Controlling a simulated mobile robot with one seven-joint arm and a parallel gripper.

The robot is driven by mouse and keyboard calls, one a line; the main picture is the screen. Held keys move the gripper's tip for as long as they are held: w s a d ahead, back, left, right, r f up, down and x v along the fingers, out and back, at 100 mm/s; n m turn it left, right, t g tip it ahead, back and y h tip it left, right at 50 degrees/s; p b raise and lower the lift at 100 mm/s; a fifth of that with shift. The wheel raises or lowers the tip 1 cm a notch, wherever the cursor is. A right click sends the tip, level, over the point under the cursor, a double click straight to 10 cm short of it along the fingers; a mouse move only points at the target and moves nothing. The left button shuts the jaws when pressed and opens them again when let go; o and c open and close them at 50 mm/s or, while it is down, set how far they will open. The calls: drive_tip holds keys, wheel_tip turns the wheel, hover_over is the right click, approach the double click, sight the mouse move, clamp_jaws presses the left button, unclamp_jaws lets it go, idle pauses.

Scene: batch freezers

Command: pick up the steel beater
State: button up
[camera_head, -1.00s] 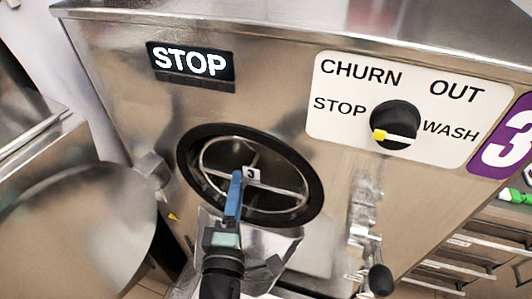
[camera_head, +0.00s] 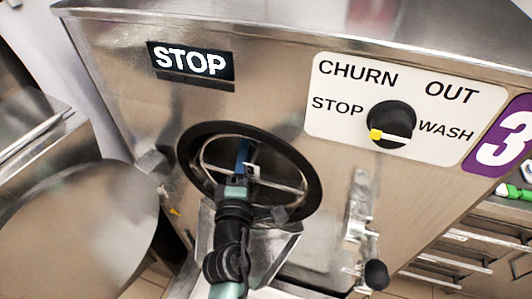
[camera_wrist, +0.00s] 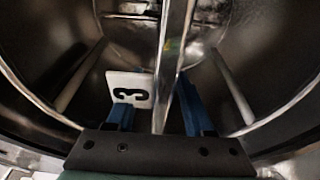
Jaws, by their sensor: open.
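The steel beater (camera_head: 285,185) sits inside the round, black-rimmed barrel opening (camera_head: 310,195) of the freezer; its bars cross the opening. A white tag marked 3 (camera_wrist: 128,88) is at the beater's front. My gripper (camera_head: 243,152) reaches into the opening from the front and hides part of the beater. In the wrist view my gripper (camera_wrist: 155,90) has its blue fingers apart, with an upright steel bar of the beater (camera_wrist: 175,45) and the tag showing between them. I cannot tell whether either finger touches the bar.
The freezer front has a lit STOP display (camera_head: 190,62) and a selector knob (camera_head: 391,124). A steel chute (camera_head: 283,238) is below the opening. A black-ended lever (camera_head: 376,274) hangs at the lower right. The round steel door (camera_head: 85,225) stands swung open at the left.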

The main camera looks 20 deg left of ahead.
clamp_jaws()
idle(1.2)
